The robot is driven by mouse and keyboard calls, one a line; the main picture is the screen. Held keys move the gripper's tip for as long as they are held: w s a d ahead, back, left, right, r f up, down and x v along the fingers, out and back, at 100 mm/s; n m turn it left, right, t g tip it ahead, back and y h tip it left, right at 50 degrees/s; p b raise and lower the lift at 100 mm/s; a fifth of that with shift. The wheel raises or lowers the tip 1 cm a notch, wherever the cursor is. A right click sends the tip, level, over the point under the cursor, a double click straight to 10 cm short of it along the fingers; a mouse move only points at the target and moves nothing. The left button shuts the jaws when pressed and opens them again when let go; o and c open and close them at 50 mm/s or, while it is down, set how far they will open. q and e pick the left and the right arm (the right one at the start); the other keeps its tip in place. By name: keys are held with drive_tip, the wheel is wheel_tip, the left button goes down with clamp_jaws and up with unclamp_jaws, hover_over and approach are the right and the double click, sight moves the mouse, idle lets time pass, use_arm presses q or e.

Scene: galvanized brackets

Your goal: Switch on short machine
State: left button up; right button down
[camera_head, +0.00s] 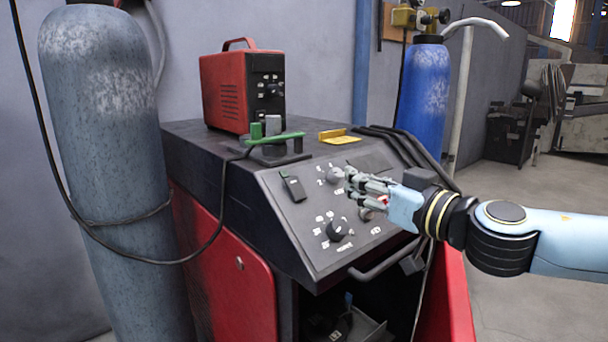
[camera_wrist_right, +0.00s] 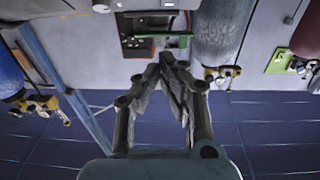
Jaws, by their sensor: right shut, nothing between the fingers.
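A small red machine (camera_head: 228,90) with a black control face stands on top of a larger red and black machine (camera_head: 220,165). The larger machine has a slanted grey panel (camera_head: 300,235) with a dark rocker-like switch (camera_head: 293,188) at its left and several knobs, one being a black knob (camera_head: 337,230). My right gripper (camera_head: 351,181) is shut and empty, in front of the panel's upper right part; it hides some of the controls there. I cannot tell whether it touches the panel. In the right wrist view its fingers (camera_wrist_right: 170,62) meet, and the small red machine (camera_wrist_right: 134,47) shows beyond. My left gripper is not in view.
A green clamp-like tool (camera_head: 275,138) and a yellow piece (camera_head: 339,136) lie on the larger machine's top. A grey gas cylinder (camera_head: 110,150) stands left, a blue one (camera_head: 424,95) behind. A black handle (camera_head: 385,262) juts from the panel's front. Open floor lies at right.

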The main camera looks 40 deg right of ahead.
drive_tip(key=shift+w+a+r+y, duration=0.1)
drive_tip(key=shift+a+r+y, duration=0.2)
drive_tip(key=shift+y, duration=0.2)
drive_tip(key=b, duration=0.2)
hover_over(304, 199)
drive_tip(key=shift+f, duration=1.35)
